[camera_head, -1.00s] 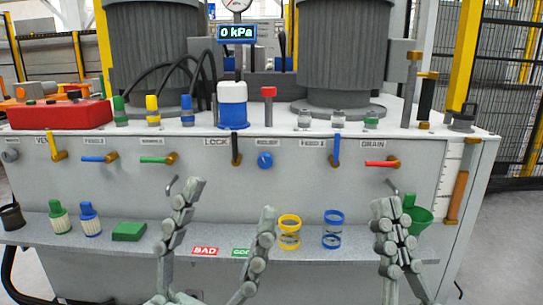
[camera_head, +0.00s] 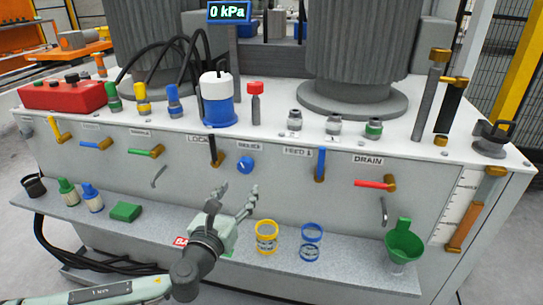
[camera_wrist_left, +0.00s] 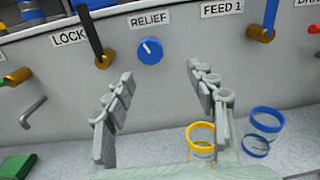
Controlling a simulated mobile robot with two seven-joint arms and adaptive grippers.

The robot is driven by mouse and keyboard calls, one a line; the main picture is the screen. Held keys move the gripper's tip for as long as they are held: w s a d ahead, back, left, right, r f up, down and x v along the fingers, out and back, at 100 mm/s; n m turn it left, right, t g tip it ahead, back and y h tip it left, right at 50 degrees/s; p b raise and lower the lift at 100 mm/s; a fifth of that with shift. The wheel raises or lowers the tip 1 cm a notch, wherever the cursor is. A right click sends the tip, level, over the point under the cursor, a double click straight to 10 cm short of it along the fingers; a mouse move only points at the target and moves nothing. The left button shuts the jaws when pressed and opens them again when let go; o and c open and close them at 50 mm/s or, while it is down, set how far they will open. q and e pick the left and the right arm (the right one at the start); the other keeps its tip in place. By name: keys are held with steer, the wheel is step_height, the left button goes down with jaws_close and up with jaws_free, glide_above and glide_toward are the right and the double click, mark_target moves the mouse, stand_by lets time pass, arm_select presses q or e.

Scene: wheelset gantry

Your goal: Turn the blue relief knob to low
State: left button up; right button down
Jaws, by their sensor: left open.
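The blue relief knob (camera_head: 245,165) is a round dial on the front panel, between the black lock lever (camera_head: 215,151) and the blue feed 1 lever (camera_head: 320,164). In the left wrist view the knob (camera_wrist_left: 150,50) sits under the RELIEF label, with a white pointer mark tilted to the upper left. My left gripper (camera_head: 238,199) is open and empty, just below and in front of the knob. In the left wrist view its fingers (camera_wrist_left: 158,90) are spread to either side below the knob, apart from it. My right gripper is out of view.
The red drain lever (camera_head: 374,184) is farther right. A metal hook (camera_head: 158,177) juts from the panel at left.

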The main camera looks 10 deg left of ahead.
mark_target(244, 169)
arm_select(q)
steer(key=shift+y, duration=0.3)
steer(key=w, duration=0.5)
steer(key=w+a, duration=0.1)
steer(key=w, duration=0.2)
steer(key=shift+w+r, duration=0.1)
steer(key=shift+r, duration=0.2)
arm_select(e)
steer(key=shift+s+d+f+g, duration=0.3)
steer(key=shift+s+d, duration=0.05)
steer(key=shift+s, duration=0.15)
arm_select(q)
steer(key=c, duration=1.1)
steer(key=shift+c, duration=0.2)
